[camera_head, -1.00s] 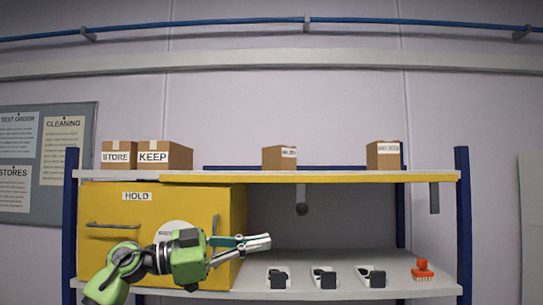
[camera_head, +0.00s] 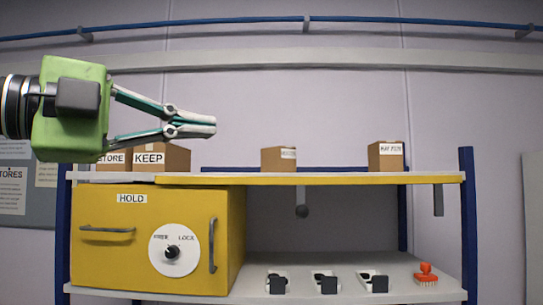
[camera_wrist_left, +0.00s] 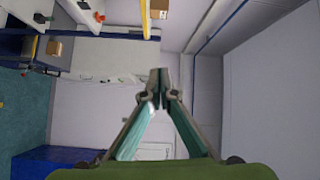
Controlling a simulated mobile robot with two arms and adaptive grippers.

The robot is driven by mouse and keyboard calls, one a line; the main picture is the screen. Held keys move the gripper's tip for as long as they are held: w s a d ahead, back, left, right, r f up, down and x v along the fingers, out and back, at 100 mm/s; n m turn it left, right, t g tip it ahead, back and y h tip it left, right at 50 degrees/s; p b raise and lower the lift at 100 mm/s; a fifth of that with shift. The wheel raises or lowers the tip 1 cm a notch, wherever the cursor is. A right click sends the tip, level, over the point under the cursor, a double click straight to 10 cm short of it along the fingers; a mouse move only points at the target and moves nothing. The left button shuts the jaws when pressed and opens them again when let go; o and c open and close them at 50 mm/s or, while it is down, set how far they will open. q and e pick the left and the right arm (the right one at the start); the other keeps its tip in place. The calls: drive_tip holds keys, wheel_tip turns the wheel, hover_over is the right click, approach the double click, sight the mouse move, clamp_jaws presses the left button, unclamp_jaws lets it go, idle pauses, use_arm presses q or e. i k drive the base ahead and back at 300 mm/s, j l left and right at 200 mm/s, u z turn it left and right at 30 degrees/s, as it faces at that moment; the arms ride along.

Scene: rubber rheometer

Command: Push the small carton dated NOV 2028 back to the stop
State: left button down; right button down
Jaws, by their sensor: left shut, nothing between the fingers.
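Two small cartons stand apart on the top shelf in the head view. The middle carton (camera_head: 274,160) has a label too small to read. The right carton (camera_head: 380,159) has a label that seems to start with MAY. I cannot confirm which bears NOV 2028. My left gripper (camera_head: 214,126) is shut and empty, pointing right, above the shelf and left of the middle carton, touching neither carton. Its closed fingertips show in the left wrist view (camera_wrist_left: 159,76). A carton (camera_wrist_left: 159,8) shows at that view's top edge. No stop can be made out. My right gripper is out of view.
The KEEP carton (camera_head: 176,158) and STORE carton (camera_head: 110,160) stand at the shelf's left, partly behind my left gripper. Below are a yellow HOLD cabinet (camera_head: 110,265) with a dial (camera_head: 172,252), several black-and-white items and an orange-red object (camera_head: 426,274). The shelf between cartons is clear.

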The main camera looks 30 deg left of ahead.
sight(277, 158)
drive_tip(key=i+j, duration=1.1)
drive_tip(key=i, duration=0.1)
